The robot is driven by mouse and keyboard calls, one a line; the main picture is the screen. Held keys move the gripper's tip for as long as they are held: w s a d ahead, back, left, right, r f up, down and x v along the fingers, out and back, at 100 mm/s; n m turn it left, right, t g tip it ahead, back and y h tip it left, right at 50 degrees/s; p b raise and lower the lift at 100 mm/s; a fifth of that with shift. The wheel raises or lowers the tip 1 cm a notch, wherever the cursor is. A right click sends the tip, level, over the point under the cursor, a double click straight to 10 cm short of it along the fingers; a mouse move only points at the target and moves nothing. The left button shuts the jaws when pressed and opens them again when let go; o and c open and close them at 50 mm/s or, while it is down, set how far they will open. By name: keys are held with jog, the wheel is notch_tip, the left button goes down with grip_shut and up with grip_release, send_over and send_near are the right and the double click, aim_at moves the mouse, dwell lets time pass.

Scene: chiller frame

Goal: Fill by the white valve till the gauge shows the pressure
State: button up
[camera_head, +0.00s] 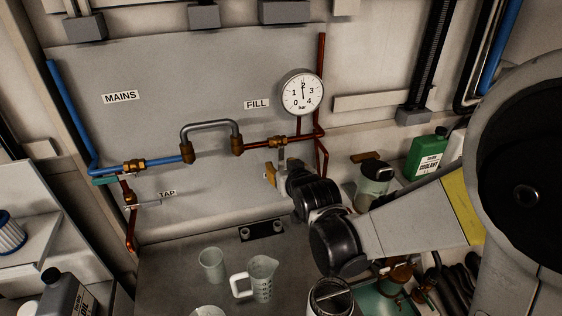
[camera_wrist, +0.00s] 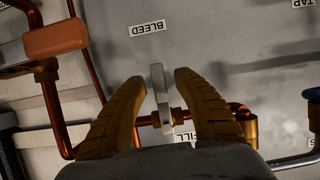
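The white valve lever (camera_wrist: 159,88) shows as a pale upright bar in the wrist view, between my gripper's two yellow fingers. My gripper (camera_wrist: 160,78) is open around it, with a narrow gap visible on each side; I cannot tell whether either finger touches it. In the head view the lever (camera_head: 282,156) hangs from a brass valve below the FILL label (camera_head: 257,104), and my gripper (camera_head: 271,173) is at it, largely hidden by my wrist. The round gauge (camera_head: 301,92) reads 0 to 4 bar; its needle points almost straight up, near 2.
An orange-brown handle (camera_wrist: 56,38) is left of the fingers, near the BLEED label (camera_wrist: 147,28). A green handle (camera_head: 105,181) is on the mains pipe. A clear jug (camera_head: 262,280) and cup (camera_head: 211,265) stand on the bench. A green coolant bottle (camera_head: 427,155) stands right.

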grip_shut()
jog(key=shift+d, duration=0.1)
dwell(0.3)
jog(key=shift+w+d+r+n+t+h+b, duration=0.2)
jog(key=shift+d+n+h+b, duration=0.3)
jog(key=shift+n, duration=0.35)
jog(key=shift+w+d+r+n+t+h+b, duration=0.1)
jog(key=shift+d+r+n+t+h+b, duration=0.2)
jog(key=shift+d+n+h, duration=0.35)
jog(key=shift+w+d+r+n+t+h+b, duration=0.1)
jog(key=shift+d+n+t+h+b, duration=0.25)
jog(key=shift+n, duration=0.65)
grip_release()
